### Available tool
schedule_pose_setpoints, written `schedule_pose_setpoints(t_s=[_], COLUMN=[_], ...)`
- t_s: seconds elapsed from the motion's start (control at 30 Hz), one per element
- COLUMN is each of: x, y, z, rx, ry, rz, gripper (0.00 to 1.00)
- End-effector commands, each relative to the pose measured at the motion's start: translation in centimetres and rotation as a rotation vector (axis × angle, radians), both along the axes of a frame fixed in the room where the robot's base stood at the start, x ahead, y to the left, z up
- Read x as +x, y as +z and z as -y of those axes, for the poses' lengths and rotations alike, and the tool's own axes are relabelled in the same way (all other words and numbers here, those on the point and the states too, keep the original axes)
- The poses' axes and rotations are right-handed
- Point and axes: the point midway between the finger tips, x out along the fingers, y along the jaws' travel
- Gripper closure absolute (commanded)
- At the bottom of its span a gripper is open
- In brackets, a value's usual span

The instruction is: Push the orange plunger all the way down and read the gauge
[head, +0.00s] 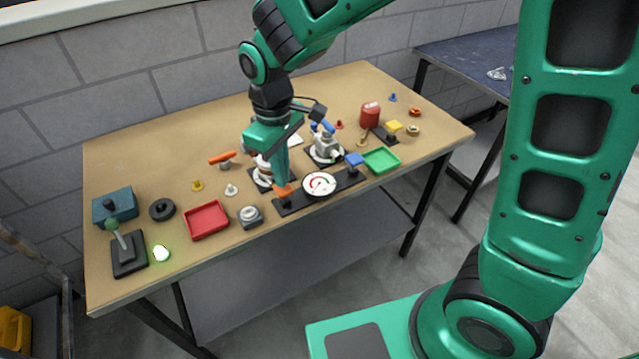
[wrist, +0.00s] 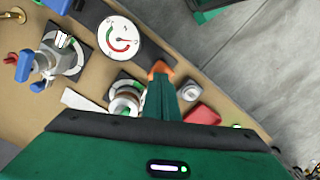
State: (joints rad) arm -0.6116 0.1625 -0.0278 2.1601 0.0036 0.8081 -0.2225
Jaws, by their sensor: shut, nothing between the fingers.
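The orange plunger (head: 283,190) is at the left end of a dark base strip on the table, beside a round white gauge (head: 319,184). In the wrist view the orange plunger (wrist: 159,69) shows right at my fingertips, and the gauge (wrist: 121,38) has a red arc and a dark needle; its reading is too small to tell. My gripper (head: 282,180) is shut and empty, pointing down at the plunger; its fingers (wrist: 160,80) partly cover it. I cannot tell whether they touch it or how far down it is.
A blue plunger-like knob (head: 354,160) stands at the strip's right end. A green tray (head: 381,160) lies right of it; a red tray (head: 206,220) and a grey button box (head: 250,216) lie left. A valve assembly (head: 325,148) stands behind. A lever (head: 124,247) is at the left edge.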

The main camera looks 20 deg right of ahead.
Motion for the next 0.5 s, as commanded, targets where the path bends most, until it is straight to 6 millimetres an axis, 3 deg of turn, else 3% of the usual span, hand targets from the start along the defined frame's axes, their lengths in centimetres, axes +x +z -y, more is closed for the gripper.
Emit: schedule_pose_setpoints(t_s=[0.5], x=[0.0], y=[-1.8], z=[0.1], rx=[-0.001], ry=[-0.001], rz=[-0.001], gripper=[1.00])
